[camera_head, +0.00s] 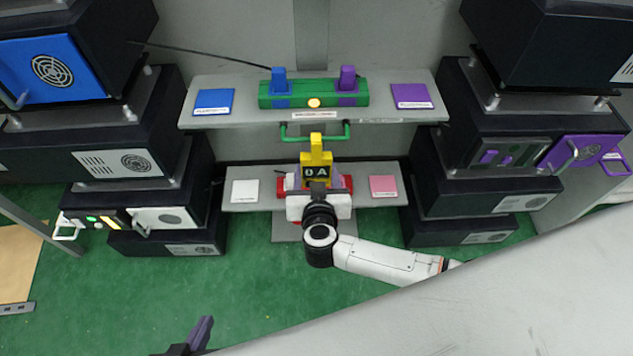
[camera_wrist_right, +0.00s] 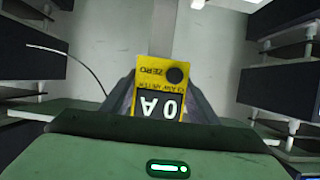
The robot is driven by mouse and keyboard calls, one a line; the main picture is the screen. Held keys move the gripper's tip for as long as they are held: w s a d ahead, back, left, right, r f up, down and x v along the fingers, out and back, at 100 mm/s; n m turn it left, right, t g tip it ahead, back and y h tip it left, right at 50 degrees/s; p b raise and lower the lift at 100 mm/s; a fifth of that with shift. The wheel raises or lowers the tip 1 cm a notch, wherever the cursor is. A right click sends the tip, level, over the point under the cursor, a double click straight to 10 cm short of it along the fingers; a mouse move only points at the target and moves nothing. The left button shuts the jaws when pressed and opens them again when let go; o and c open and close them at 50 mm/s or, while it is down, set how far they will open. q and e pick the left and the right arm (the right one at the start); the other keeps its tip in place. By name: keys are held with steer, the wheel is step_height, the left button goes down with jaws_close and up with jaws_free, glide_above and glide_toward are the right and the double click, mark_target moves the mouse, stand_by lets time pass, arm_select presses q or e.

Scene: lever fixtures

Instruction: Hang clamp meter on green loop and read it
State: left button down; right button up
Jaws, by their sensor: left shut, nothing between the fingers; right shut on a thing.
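The yellow clamp meter (camera_head: 317,158) is upright in front of the lower shelf, its dark display reading "0 A". Its top overlaps the green loop (camera_head: 347,132) under the upper shelf; I cannot tell whether its jaw is around the loop. My right gripper (camera_head: 319,184) is shut on the meter from below. In the right wrist view the meter (camera_wrist_right: 160,72) sits between grey fingers, its "ZERO" label and 0 A display upside down; no loop is recognisable there. My left gripper (camera_head: 203,328) is shut and empty at the bottom edge, only its tip showing.
The upper shelf holds a green block (camera_head: 302,101) with blue and purple levers and a lit yellow button. A blue plate (camera_head: 213,101) and purple plate (camera_head: 412,96) flank it. White (camera_head: 245,190) and pink (camera_head: 383,186) plates lie on the lower shelf. Dark cabinets stand both sides.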

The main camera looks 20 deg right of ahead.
steer(key=shift+b+x, duration=0.95)
steer(key=shift+x, duration=0.5)
steer(key=shift+f, duration=0.1)
steer(key=o, duration=1.4)
steer(key=shift+c, duration=0.2)
steer(key=shift+s+a, duration=0.1)
